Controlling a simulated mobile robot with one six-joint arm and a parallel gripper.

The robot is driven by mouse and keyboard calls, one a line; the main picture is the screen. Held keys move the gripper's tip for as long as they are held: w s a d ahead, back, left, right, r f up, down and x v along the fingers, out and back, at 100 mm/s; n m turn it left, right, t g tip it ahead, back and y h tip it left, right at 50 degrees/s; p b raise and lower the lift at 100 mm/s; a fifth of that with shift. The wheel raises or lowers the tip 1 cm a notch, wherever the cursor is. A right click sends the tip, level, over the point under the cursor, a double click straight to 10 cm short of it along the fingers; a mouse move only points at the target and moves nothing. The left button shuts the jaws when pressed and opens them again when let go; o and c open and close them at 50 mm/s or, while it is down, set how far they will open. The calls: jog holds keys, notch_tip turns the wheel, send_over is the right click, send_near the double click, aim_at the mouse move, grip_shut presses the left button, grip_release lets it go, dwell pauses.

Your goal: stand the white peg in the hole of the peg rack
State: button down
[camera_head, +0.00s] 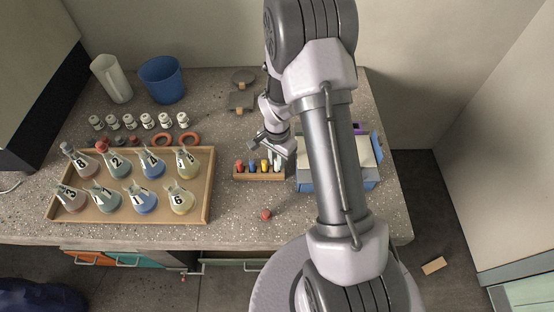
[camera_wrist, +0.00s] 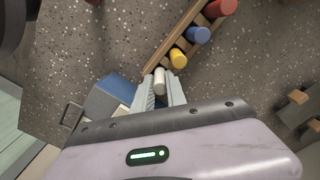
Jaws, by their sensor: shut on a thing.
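The white peg (camera_wrist: 159,78) is between the two fingers of my gripper (camera_wrist: 161,90) in the wrist view, and the fingers are shut on it. In the head view the white peg (camera_head: 277,166) looks upright at the right end of the wooden peg rack (camera_head: 258,178), below my gripper (camera_head: 278,151). The rack also shows in the wrist view (camera_wrist: 172,40). It holds a red peg (camera_head: 239,166), a blue peg (camera_head: 252,165) and a yellow peg (camera_head: 265,166) in a row. I cannot tell whether the white peg's lower end is in the hole.
A blue box (camera_head: 367,183) stands just right of the rack, partly behind my arm. A wooden tray (camera_head: 203,211) with several numbered flasks lies to the left. A small red object (camera_head: 265,214) lies in front of the rack. Red rings (camera_head: 189,139) lie behind.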

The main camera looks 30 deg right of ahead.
jog(key=shift+f+b, duration=0.55)
jog(key=shift+f, duration=0.1)
jog(key=c, duration=1.3)
grip_release()
notch_tip(320, 180, up, 17)
jog(key=p, duration=0.6)
jog(key=shift+r, duration=0.2)
